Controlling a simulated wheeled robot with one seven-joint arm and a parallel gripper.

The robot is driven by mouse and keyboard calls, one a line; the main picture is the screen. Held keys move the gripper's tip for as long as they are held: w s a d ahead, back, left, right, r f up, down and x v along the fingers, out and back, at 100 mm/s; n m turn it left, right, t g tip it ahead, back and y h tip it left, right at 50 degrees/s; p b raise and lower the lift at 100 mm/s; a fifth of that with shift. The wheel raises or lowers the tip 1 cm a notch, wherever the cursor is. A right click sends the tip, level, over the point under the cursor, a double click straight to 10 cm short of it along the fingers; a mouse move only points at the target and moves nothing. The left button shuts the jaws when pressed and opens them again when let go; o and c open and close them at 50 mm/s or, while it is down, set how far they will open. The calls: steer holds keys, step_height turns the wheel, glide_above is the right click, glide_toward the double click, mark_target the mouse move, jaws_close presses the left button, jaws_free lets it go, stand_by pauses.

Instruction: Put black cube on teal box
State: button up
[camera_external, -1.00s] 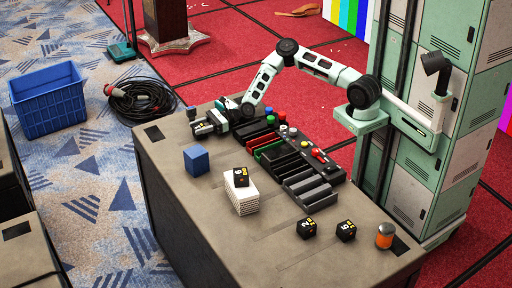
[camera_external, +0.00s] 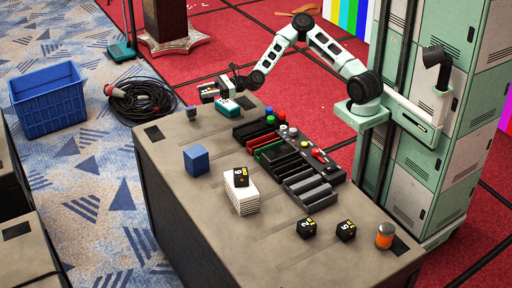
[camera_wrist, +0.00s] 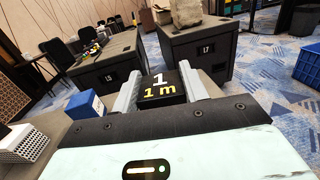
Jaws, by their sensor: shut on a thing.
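My gripper (camera_external: 207,93) is shut on a black cube (camera_wrist: 161,91) with a white "1" and yellow "1 m" on it. The fingers (camera_wrist: 158,74) hold it from both sides in the wrist view. In the external view the gripper is raised above the far left end of the table, and the held cube is hard to make out there. A small teal box (camera_external: 228,107) lies on the table, just below and right of the gripper. The teal box is not visible in the wrist view.

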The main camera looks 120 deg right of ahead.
steer(key=s+d+r+m+g+h, duration=0.1)
steer(key=s+d+h, duration=0.15)
steer(key=s, duration=0.35)
steer(key=s+d+r+m+h, duration=0.1)
steer(key=s+d+m+h, duration=0.15)
steer(key=s, duration=0.35)
steer(key=b, duration=0.2)
glide_above(229, 106)
steer(key=shift+n+y, duration=0.35)
steer(key=shift+y, duration=0.05)
step_height(229, 106, down, 6)
steer(key=shift+a, duration=0.1)
steer(key=shift+f+b, duration=0.55)
steer(key=shift+f, duration=1.55)
steer(key=shift+f, duration=0.1)
steer(key=o, duration=1)
